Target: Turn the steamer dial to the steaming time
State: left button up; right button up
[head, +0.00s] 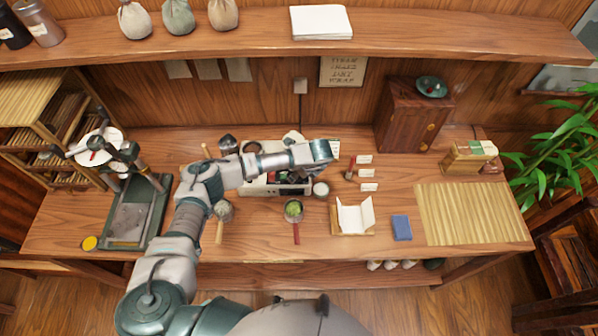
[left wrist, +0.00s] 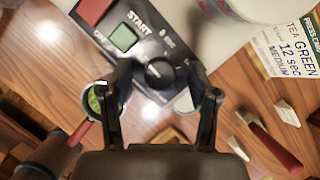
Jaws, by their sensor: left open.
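The steamer (head: 262,188) stands mid-table in the head view, partly hidden under my left arm. In the left wrist view its dark panel shows a round black dial (left wrist: 160,72), a green START button (left wrist: 123,37) and a red button (left wrist: 95,10). My left gripper (left wrist: 160,82) is open. Its fingers appear on either side of the dial; I cannot tell whether they touch it. In the head view the left gripper (head: 318,160) is over the steamer's right end, its fingertips mostly hidden. A press card (left wrist: 289,45) reads "TEA GREEN", "12 sec", "MEDIUM".
A bowl of green tea with a red handle (head: 293,210) and a white round jar (head: 321,189) are close in front of the steamer. Small labels (head: 368,187) and a wooden tray with white paper (head: 354,216) lie to the right. A press (head: 130,222) stands at left.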

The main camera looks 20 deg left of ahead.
pick_arm(q)
jog(key=shift+f, duration=0.1)
jog(key=shift+d, duration=0.1)
jog(key=c, duration=1.1)
jog(key=shift+c, duration=0.2)
